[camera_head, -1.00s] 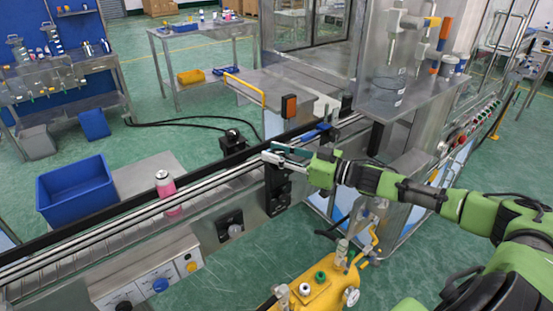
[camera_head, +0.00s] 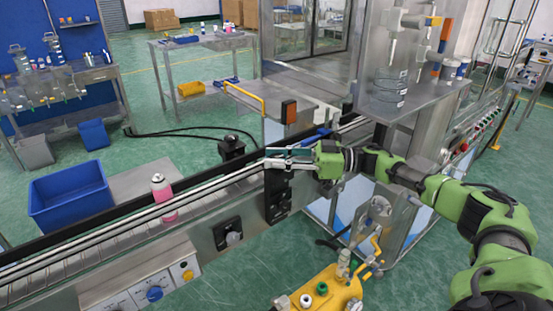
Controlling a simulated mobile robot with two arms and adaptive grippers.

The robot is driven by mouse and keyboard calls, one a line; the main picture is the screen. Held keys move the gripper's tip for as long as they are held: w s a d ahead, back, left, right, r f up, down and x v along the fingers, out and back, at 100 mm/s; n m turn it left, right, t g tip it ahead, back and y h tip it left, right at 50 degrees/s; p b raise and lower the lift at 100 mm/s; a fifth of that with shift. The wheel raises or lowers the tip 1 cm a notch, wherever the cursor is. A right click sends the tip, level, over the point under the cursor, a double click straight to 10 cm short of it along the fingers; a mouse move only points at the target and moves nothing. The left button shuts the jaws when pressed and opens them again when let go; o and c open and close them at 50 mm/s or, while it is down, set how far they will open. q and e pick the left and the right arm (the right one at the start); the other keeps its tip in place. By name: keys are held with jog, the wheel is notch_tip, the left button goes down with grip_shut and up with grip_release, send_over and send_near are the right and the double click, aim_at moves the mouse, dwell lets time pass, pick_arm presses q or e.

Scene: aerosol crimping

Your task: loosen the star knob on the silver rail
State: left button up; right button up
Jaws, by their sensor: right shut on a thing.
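The silver rail (camera_head: 120,209) runs along the conveyor from the lower left toward the upper right. My right gripper (camera_head: 272,158) reaches in from the right and sits at the rail, above a black bracket (camera_head: 278,205). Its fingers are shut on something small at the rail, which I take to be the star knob. The fingers hide the knob, so its shape and how far it is turned cannot be seen. My left gripper is out of view.
A pink and white can (camera_head: 162,195) stands upright on the conveyor. A blue bin (camera_head: 70,197) is behind it at left. A yellow machine (camera_head: 325,290) stands in front below.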

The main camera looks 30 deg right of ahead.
aim_at(276, 157)
jog(key=o, duration=1.1)
jog(key=shift+w, duration=0.1)
jog(key=shift+r, duration=0.15)
notch_tip(276, 157, up, 10)
jog(key=shift+f, duration=0.1)
